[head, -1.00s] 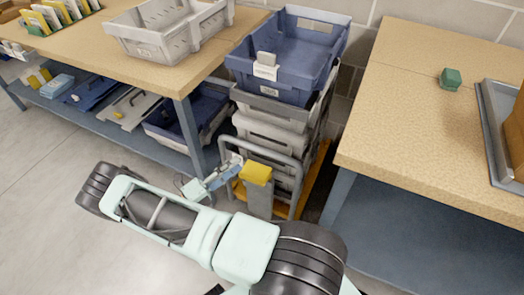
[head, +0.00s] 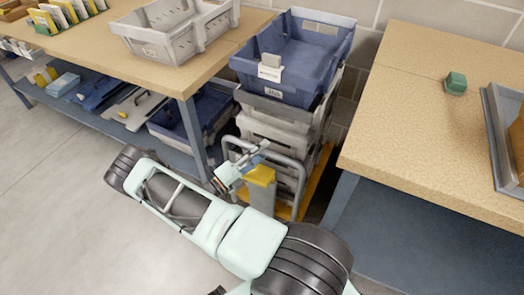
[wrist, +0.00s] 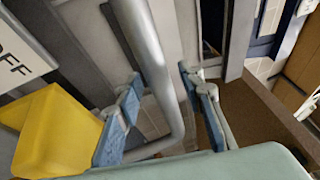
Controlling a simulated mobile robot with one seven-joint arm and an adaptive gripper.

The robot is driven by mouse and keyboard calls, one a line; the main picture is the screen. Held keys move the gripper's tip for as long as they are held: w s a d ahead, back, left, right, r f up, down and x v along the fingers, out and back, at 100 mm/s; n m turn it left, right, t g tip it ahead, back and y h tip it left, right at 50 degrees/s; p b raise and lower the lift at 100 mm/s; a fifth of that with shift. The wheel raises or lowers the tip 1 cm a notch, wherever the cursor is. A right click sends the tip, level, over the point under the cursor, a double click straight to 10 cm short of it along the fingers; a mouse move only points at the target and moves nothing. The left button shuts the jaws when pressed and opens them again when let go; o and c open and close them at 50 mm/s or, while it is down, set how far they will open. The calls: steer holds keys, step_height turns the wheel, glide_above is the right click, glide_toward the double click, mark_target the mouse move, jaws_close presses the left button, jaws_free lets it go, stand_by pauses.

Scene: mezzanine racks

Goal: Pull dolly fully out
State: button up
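The dolly (head: 318,178) has an orange base and stands in the gap between two tables. It carries a stack of grey crates with a blue crate (head: 285,72) on top. Its grey tubular handle (head: 287,158) stands upright at the near end, and its bar also shows in the wrist view (wrist: 150,55). A yellow block (head: 260,175) tops a grey post at the handle, at left in the wrist view. My gripper (wrist: 165,112) is open, its blue fingers on either side of the handle's bar. I cannot tell whether either finger touches it.
The left table (head: 198,85) has a grey crate (head: 172,32) on top and bins on its lower shelf. The right table (head: 400,130) holds a green block (head: 456,83) and a tray. A brick wall stands behind. The floor (head: 60,200) at left is clear.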

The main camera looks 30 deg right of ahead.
steer(key=shift+c, duration=0.4)
jaws_close()
